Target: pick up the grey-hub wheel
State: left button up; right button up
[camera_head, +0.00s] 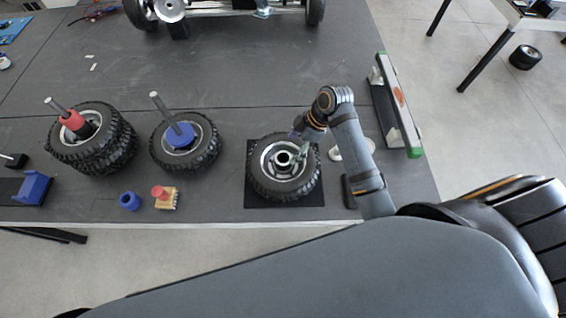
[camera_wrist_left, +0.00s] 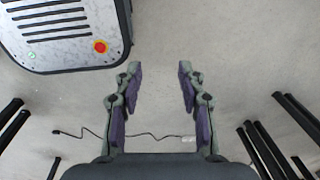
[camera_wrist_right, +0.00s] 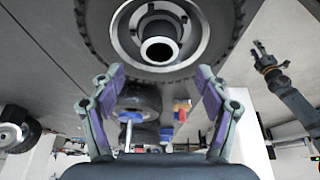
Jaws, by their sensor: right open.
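The grey-hub wheel (camera_head: 265,183) lies flat on a black mat (camera_head: 309,200) near the table's front edge, hub facing up. My right gripper (camera_head: 303,143) is at the wheel's right side, just above its rim. In the right wrist view the wheel's hub (camera_wrist_right: 160,48) fills the top middle, and the open fingertips (camera_wrist_right: 160,78) appear at its lower edge with nothing held between them. I cannot tell whether they touch the tyre. My left gripper (camera_wrist_left: 159,70) is open and empty over the floor; the head view does not show it.
A stack of wheels with a red hub piece (camera_head: 75,123) and a wheel with a blue hub piece (camera_head: 181,134) stand left on posts. A blue ring (camera_head: 129,201) and a red-topped block (camera_head: 165,197) lie in front. A green-ended level (camera_head: 400,105) is at the right edge.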

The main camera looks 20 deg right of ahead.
aim_at(286, 155)
jog(key=p+x, duration=0.2)
jog(key=x, duration=0.4)
jog(key=shift+a+f, duration=0.1)
jog(key=shift+a, duration=0.05)
jog(key=shift+w+f, duration=0.1)
jog(key=shift+f, duration=0.1)
jog(key=c, duration=1)
grip_shut()
pick_arm(q)
jog(key=shift+t, duration=0.3)
jog(key=w+r, duration=0.2)
jog(key=w, duration=0.1)
jog(key=shift+w+r, duration=0.15)
jog(key=shift+w, duration=0.15)
pick_arm(e)
jog(key=shift+w+r, duration=0.1)
jog(key=shift+r, duration=0.1)
